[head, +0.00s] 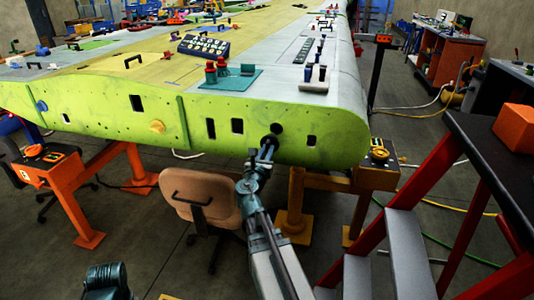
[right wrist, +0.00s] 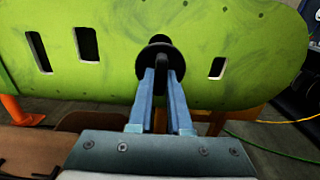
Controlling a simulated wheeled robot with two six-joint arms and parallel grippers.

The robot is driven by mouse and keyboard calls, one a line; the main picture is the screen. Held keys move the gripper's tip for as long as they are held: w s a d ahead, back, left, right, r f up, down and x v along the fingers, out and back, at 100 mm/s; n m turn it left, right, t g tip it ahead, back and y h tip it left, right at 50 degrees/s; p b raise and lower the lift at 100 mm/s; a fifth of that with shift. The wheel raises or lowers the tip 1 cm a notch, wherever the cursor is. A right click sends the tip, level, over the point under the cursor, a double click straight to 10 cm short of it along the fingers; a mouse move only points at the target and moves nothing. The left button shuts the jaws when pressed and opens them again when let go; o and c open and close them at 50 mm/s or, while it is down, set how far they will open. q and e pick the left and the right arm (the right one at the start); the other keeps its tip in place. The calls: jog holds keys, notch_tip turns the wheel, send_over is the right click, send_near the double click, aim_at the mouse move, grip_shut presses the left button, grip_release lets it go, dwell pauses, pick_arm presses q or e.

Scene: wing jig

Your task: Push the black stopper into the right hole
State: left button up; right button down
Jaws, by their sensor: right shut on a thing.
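The black stopper (right wrist: 153,55) is between the fingers of my right gripper (right wrist: 162,76), its round flange facing the green wing end panel (head: 190,115). In the head view my right gripper (head: 267,149) reaches up to the panel from below and is shut on the stopper (head: 270,140). A dark round spot (head: 276,128) shows just above and behind the stopper, and looks like a round hole in the panel. The stopper partly covers it in the wrist view. I cannot tell whether the stopper touches the panel or enters the hole. My left gripper is not in view.
Rectangular openings (head: 237,126) flank the spot. A yellow stopper (head: 157,126) and a blue one (head: 41,106) sit farther left on the panel. A tan chair (head: 203,195) stands below, orange jig stands (head: 45,170) support the wing, and red-framed steps (head: 408,250) stand right.

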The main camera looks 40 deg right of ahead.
jog(key=shift+w+d, duration=0.1)
jog(key=shift+d, duration=0.05)
jog(key=shift+x, duration=2.8)
jog(key=shift+w+d, duration=0.15)
jog(key=shift+d, duration=0.05)
jog(key=shift+x, duration=2.1)
jog(key=c, duration=0.8)
grip_release()
jog(key=shift+o, duration=0.2)
jog(key=v, duration=1.4)
jog(key=shift+w, duration=0.1)
